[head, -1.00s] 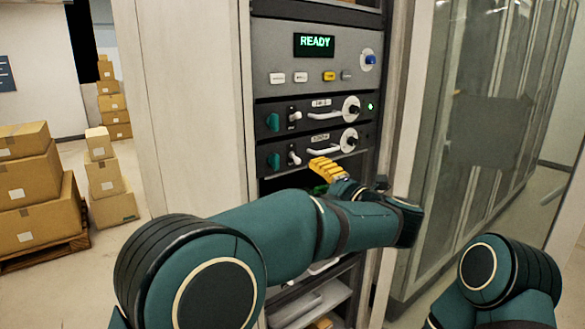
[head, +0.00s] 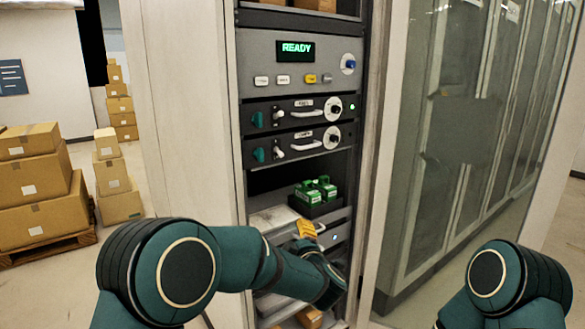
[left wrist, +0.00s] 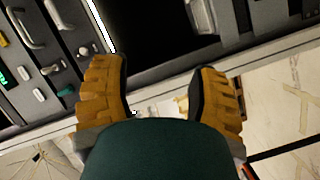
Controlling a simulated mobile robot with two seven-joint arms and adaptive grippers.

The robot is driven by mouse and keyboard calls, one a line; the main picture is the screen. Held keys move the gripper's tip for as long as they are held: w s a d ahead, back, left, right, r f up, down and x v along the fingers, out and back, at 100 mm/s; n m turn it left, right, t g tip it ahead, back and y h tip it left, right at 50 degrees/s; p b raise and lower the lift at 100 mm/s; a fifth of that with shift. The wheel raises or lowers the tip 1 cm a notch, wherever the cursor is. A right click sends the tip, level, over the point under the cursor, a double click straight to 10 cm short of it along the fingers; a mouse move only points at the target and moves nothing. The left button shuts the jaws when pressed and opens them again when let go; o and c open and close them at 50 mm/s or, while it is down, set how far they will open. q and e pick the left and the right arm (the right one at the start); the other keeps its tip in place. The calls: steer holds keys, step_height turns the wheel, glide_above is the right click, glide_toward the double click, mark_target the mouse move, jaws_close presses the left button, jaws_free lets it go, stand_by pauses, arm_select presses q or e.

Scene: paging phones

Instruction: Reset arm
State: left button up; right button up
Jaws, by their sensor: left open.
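My left gripper (head: 306,232) has yellow ridged fingers and is low in front of the rack (head: 240,130), below the two drawer-like units. In the left wrist view the fingers of my left gripper (left wrist: 160,82) are spread wide, with nothing between them. My left forearm crosses the lower part of the rack and hides some of it. Of my right arm only a dark green joint shows at the lower right; its gripper is out of view.
The rack has a panel (head: 262,58) with a lit READY display (head: 296,50), an upper unit (head: 262,110) and a lower unit (head: 258,141) with white handles. Green-and-white items (head: 316,190) sit on a shelf. Stacked cartons (head: 30,180) stand left; glass cabinets (head: 440,130) stand right.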

arm_select(q)
steer(key=s+a+f+m+g+h, duration=0.2)
steer(key=s+f+m, duration=0.1)
steer(key=f, duration=0.4)
steer(key=s+a+f+m+g+h, duration=0.1)
steer(key=s+a+f+m+g, duration=0.15)
steer(key=f, duration=0.45)
steer(key=s+a+f+m+g+h, duration=0.1)
steer(key=s+a+f+m+h, duration=0.15)
steer(key=f, duration=0.55)
steer(key=s+a+f+m+g+h, duration=0.1)
steer(key=s+f+g, duration=0.3)
steer(key=s, duration=0.9)
steer(key=s+a+f+m+g+h, duration=0.1)
steer(key=s+a+f+m+g, duration=0.2)
steer(key=s+f, duration=0.4)
steer(key=s+m+g, duration=0.1)
steer(key=s+g, duration=0.1)
steer(key=s, duration=0.4)
steer(key=shift+f+h, duration=0.3)
steer(key=shift+h, duration=0.05)
